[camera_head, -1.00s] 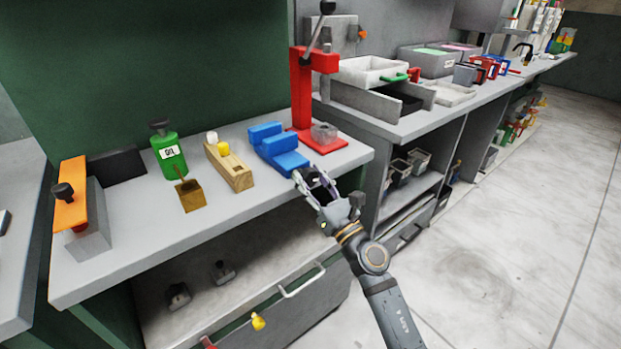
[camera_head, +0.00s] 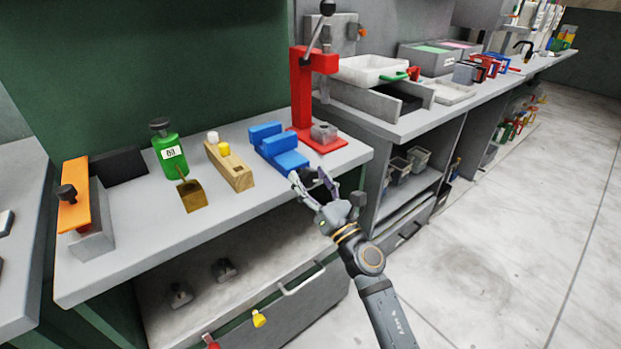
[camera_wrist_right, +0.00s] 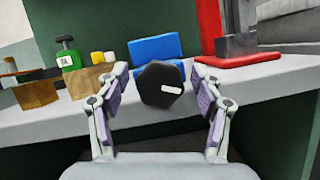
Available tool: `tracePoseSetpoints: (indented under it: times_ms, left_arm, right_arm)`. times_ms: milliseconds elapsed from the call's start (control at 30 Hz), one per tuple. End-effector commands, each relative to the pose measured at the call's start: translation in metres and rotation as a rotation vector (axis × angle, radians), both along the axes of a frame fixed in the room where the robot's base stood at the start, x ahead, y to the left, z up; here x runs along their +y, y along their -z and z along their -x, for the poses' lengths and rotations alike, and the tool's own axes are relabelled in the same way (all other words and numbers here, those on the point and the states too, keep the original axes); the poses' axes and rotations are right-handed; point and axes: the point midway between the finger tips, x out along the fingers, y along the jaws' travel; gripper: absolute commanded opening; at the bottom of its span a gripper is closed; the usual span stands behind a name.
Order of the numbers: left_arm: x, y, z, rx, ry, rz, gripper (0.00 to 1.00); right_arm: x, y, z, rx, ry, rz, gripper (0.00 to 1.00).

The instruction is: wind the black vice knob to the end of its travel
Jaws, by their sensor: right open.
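The blue vice (camera_head: 284,158) sits at the front edge of the grey bench, left of the red press. Its black knob (camera_wrist_right: 160,85) faces the right wrist camera and carries a white mark, which lies nearly level. My right gripper (camera_head: 309,176) is open at the front of the vice. In the right wrist view its two fingers (camera_wrist_right: 159,72) stand on either side of the knob, with a visible gap on each side. My left gripper is not in view.
A red press (camera_head: 318,145) stands right behind the vice. A wooden block (camera_head: 230,168), a brass scoop (camera_head: 192,196), a green bottle (camera_head: 170,155) and an orange-topped press (camera_head: 75,208) are to the left. A drawer handle (camera_head: 301,281) sticks out below the bench.

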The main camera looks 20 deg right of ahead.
Motion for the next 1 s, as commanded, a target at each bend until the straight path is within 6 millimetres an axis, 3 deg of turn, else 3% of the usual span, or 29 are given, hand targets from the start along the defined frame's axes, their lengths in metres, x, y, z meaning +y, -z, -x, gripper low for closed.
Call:
tracePoseSetpoints:
  times_ms: [267, 1000]
  left_arm:
    - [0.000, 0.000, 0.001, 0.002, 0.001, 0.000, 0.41]
    - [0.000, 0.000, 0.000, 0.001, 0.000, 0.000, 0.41]
  right_arm:
    - [-0.001, 0.003, 0.005, 0.002, 0.000, 0.001, 0.67]
    - [-0.024, 0.041, 0.096, 0.003, -0.007, 0.003, 0.67]
